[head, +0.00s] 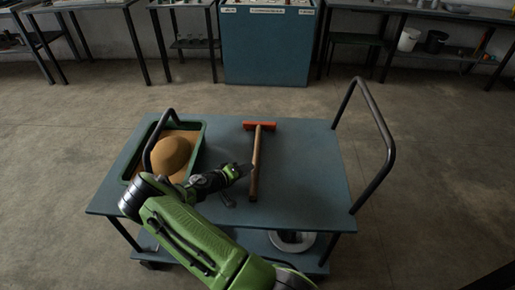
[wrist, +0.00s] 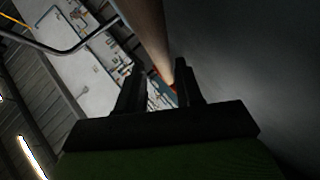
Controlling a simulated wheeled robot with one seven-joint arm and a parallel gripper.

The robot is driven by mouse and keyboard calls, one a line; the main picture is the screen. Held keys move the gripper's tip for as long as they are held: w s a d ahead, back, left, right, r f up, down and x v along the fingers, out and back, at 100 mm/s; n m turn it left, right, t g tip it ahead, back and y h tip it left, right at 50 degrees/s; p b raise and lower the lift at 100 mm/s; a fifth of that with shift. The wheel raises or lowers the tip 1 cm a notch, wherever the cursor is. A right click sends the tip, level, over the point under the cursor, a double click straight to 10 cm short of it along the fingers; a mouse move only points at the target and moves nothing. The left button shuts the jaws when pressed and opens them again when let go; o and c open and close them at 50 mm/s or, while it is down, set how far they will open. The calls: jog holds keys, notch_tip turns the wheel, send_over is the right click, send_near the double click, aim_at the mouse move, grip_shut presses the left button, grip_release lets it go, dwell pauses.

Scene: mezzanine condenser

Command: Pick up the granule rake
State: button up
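The granule rake (head: 255,160) lies on the blue-grey top of a cart (head: 310,175). My gripper (head: 249,169) is low over the cart top, at the left side of the handle's middle. In the wrist view my gripper (wrist: 158,82) has its two dark fingers apart, with a gap between them. The handle (wrist: 148,35) runs in from the top toward that gap. The frames do not clearly show contact.
A green tray (head: 200,138) with brown granules and a tan dome-shaped heap (head: 170,153) sits left of the rake. Dark rail handles rise at both cart ends, the right one (head: 388,130) tall. The cart top right of the rake is clear. Benches and a blue cabinet (head: 266,45) stand behind.

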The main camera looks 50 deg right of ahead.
aim_at(257, 156)
jog(key=b+x, duration=0.1)
jog(key=x, duration=0.2)
jog(key=shift+d+f, duration=0.25)
jog(key=shift+d, duration=0.05)
grip_shut()
jog(key=shift+r, duration=0.1)
jog(key=shift+r, duration=0.1)
